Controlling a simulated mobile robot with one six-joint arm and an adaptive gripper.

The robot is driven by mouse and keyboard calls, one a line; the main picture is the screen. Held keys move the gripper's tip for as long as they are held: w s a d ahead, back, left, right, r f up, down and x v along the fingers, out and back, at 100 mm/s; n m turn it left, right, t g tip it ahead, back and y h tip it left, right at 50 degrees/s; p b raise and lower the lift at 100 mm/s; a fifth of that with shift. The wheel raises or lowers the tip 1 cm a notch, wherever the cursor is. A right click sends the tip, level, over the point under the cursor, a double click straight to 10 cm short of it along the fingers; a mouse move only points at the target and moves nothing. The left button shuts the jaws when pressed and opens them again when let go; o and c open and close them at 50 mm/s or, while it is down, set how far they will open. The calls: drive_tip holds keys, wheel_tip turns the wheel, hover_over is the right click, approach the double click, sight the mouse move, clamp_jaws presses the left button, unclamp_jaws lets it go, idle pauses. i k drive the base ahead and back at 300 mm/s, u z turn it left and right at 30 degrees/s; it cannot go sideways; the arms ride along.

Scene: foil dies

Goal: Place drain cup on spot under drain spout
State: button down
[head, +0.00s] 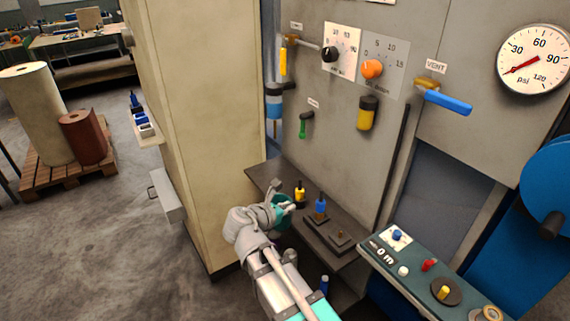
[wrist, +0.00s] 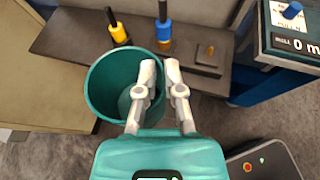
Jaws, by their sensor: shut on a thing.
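The drain cup is a dark teal, open-topped cup (wrist: 104,82), and it looks empty inside. My gripper (wrist: 160,72) is shut on the cup's right rim, one finger inside and one outside. In the head view the cup (head: 284,222) is partly hidden by my gripper and sits over or at the front edge of the dark ledge (head: 262,177). A green-handled valve (head: 305,126) hangs on the grey panel above the ledge; I cannot tell whether it is the drain spout. No marked spot under it is clear to see.
On the ledge stand a yellow-and-black tool (head: 300,194) and a blue-handled tool (head: 320,208) in a block, close behind the cup. A control console (head: 425,271) stands to the right. A beige cabinet (head: 207,140) rises to the left. The ledge's left end looks bare.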

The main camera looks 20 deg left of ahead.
sight(276, 170)
drive_tip(key=u, duration=0.15)
drive_tip(key=i, duration=0.6)
drive_tip(key=u, duration=0.8)
drive_tip(key=i, duration=0.5)
drive_tip(key=u, duration=0.35)
